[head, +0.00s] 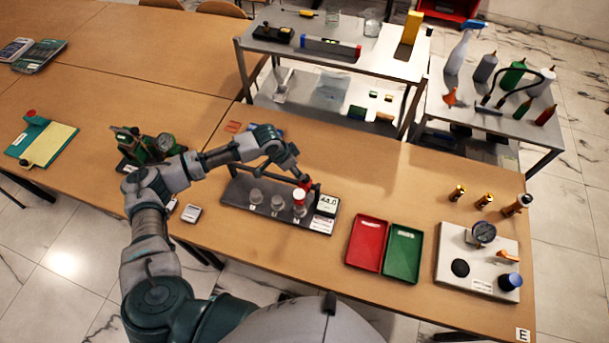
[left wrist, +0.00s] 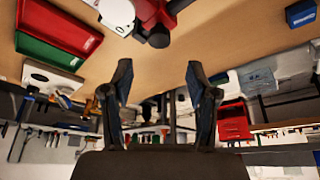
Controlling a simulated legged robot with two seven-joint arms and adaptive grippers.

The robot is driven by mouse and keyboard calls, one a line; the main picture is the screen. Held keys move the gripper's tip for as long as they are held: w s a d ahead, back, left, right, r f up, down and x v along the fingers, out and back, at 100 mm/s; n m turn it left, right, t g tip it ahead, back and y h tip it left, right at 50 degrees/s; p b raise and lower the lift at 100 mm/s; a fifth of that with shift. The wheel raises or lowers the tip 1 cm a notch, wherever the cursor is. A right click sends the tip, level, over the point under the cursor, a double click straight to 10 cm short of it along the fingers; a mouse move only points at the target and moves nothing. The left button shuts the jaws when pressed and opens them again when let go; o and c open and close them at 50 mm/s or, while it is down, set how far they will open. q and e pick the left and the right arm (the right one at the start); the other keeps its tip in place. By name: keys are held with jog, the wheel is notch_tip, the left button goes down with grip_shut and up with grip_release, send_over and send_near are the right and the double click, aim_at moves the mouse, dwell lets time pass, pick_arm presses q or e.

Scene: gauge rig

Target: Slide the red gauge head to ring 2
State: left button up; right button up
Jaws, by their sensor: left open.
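The gauge rig has a dark base (head: 235,191) on the table, with three pale round pieces in a row, the left one (head: 255,196) and the middle one (head: 277,203) bare. Small labels in front are too small to read. The red gauge head (head: 300,194) is at the rightmost piece, beside a display (head: 327,205). My left gripper (head: 302,181) is just above the red head. In the left wrist view, the open fingers (left wrist: 158,72) have nothing between them. A red part (left wrist: 152,12) with a pale disc lies beyond their tips. My right gripper is not shown.
A red tray (head: 367,243) and a green tray (head: 403,253) lie right of the rig. A white board (head: 455,274) with a gauge and knobs is farther right. A green device (head: 150,148) stands left, near my forearm. Table between rig and trays is narrow but clear.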

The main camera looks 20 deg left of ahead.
pick_arm(q)
jog(key=x, duration=0.6)
jog(key=shift+w+d+f, duration=0.1)
jog(key=shift+d+f, duration=0.1)
jog(key=shift+f, duration=0.15)
jog(key=shift+x, duration=0.8)
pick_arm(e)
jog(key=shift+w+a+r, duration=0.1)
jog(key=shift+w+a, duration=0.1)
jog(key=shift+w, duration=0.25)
pick_arm(q)
jog(key=shift+a, duration=0.1)
